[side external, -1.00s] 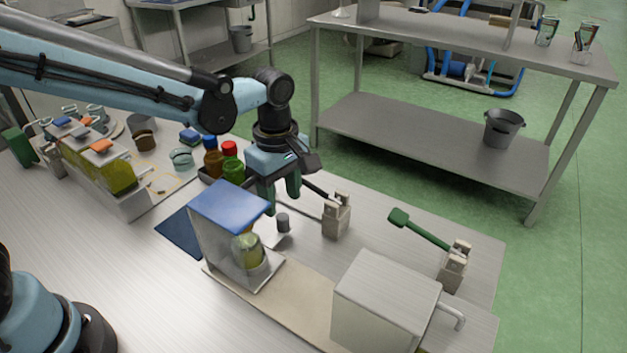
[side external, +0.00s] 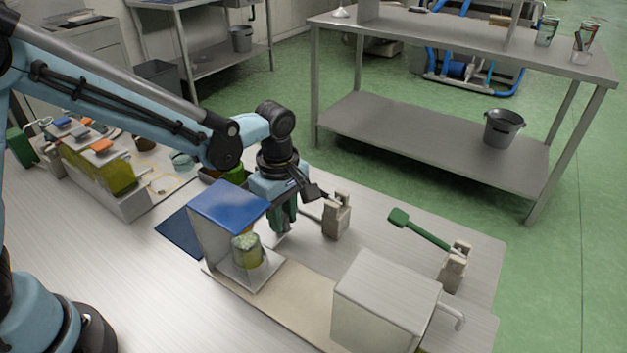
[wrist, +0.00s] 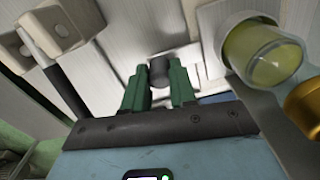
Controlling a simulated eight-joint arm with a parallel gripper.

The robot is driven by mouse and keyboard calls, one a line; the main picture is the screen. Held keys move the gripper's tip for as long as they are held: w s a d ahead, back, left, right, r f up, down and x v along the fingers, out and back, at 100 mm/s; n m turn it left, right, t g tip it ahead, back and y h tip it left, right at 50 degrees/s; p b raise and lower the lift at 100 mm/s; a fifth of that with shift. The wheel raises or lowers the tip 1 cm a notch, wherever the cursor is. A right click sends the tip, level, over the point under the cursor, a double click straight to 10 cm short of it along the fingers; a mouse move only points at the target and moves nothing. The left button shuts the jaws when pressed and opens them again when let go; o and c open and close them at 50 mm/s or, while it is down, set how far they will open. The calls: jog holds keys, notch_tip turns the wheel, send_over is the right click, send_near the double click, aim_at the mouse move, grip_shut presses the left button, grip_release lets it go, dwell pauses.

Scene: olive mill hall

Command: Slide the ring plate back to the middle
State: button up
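A pale metal plate (side external: 279,241), which looks like the ring plate, lies low on the bench behind the blue-topped stand; much of it is hidden, and I cannot make out a ring. A small dark grey cylinder (wrist: 159,70), like a knob, stands in that area in the wrist view. My gripper (side external: 284,228) points down there with its green fingers low over the bench. In the wrist view the fingertips (wrist: 158,76) are apart, one on each side of the knob. I cannot tell whether they press on it.
The blue-topped stand (side external: 228,207) with a glass jar (side external: 247,252) is close in front of my gripper. A beige clamp block (side external: 336,217) stands close on the right. A grey box (side external: 388,302) and a green-headed tool (side external: 420,228) lie further right.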

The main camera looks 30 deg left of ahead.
grip_shut()
jog(key=d, duration=1.2)
jog(key=o, duration=0.7)
grip_release()
notch_tip(320, 180, up, 12)
